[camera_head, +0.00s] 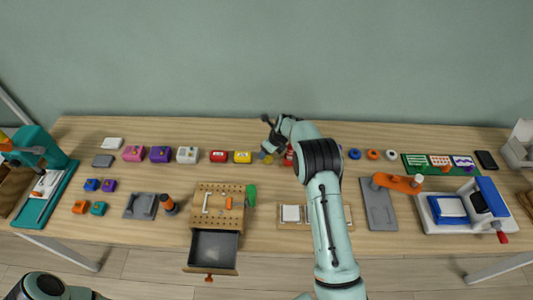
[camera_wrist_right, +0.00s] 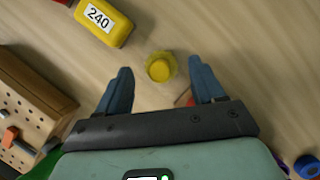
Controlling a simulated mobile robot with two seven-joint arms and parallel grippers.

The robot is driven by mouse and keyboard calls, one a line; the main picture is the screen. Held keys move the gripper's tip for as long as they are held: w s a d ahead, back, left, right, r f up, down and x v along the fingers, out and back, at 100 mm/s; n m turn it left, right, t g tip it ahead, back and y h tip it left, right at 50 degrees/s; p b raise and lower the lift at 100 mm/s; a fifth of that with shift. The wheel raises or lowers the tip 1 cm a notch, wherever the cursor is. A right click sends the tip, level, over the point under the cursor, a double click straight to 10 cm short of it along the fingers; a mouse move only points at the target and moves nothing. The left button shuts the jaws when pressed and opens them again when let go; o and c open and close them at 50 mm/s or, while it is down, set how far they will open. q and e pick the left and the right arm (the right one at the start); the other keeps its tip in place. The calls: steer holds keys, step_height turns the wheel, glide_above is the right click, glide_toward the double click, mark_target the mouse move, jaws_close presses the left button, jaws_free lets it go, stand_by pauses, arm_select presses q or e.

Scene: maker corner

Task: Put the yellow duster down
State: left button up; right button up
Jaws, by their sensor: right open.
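The yellow duster (camera_wrist_right: 160,67) shows in the right wrist view as a small round yellow piece seen from above, on the wooden table. My right gripper (camera_wrist_right: 160,88) is open, one finger on each side and a little short of it, with a visible gap to each finger. In the head view my right gripper (camera_head: 270,152) is low over the back middle of the table, and the duster is mostly hidden there. My left gripper is out of view; only part of my left arm shows at the lower left.
A yellow block marked 240 (camera_wrist_right: 104,20) lies close to the left finger. A red block (camera_head: 219,156) is farther left. A pegboard box (camera_head: 205,188) with an open drawer (camera_head: 213,246) stands at front. Blue and orange rings (camera_head: 373,154) lie to the right.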

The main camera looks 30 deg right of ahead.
steer(key=v, duration=0.8)
steer(key=shift+s+r, duration=0.15)
